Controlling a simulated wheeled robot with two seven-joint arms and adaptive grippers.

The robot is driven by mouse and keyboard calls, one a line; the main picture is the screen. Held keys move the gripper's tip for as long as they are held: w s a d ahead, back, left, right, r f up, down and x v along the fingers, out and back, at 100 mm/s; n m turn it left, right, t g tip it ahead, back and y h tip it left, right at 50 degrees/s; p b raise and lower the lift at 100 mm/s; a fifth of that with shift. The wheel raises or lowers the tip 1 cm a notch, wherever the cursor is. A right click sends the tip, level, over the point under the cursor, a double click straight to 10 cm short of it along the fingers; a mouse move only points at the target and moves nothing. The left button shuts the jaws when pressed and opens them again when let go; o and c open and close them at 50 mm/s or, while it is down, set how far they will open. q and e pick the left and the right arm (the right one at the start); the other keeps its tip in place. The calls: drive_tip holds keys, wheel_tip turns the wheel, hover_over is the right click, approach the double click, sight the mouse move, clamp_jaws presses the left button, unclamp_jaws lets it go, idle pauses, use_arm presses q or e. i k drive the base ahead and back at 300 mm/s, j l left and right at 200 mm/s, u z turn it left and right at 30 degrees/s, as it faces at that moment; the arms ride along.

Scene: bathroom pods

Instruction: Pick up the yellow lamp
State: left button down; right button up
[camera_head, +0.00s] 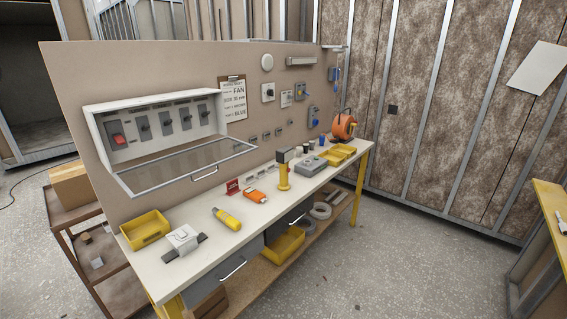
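An upright yellow thing with a dark grey head (284,178) stands on the white workbench top (205,244) near its front edge, about mid-length; it looks like a lamp. A second yellow thing (227,219), with a darker end, lies on the bench further left; it may be a torch or a tester. I cannot tell for certain which is the lamp. Neither of my grippers is in view, and nothing touches either yellow thing.
An orange meter (255,196) and a red sign (232,186) lie between them. A grey device (311,167), yellow bins (145,229) and an orange cable reel (344,126) share the bench. A panel box (160,140) overhangs its back. Floor (400,255) in front is clear.

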sight(284, 155)
drive_tip(key=i+l+u, duration=0.2)
drive_tip(key=i+l, duration=0.3)
drive_tip(key=i, duration=0.25)
drive_tip(key=i+l+u, duration=0.25)
drive_tip(key=i+l, duration=0.35)
drive_tip(key=i, duration=0.1)
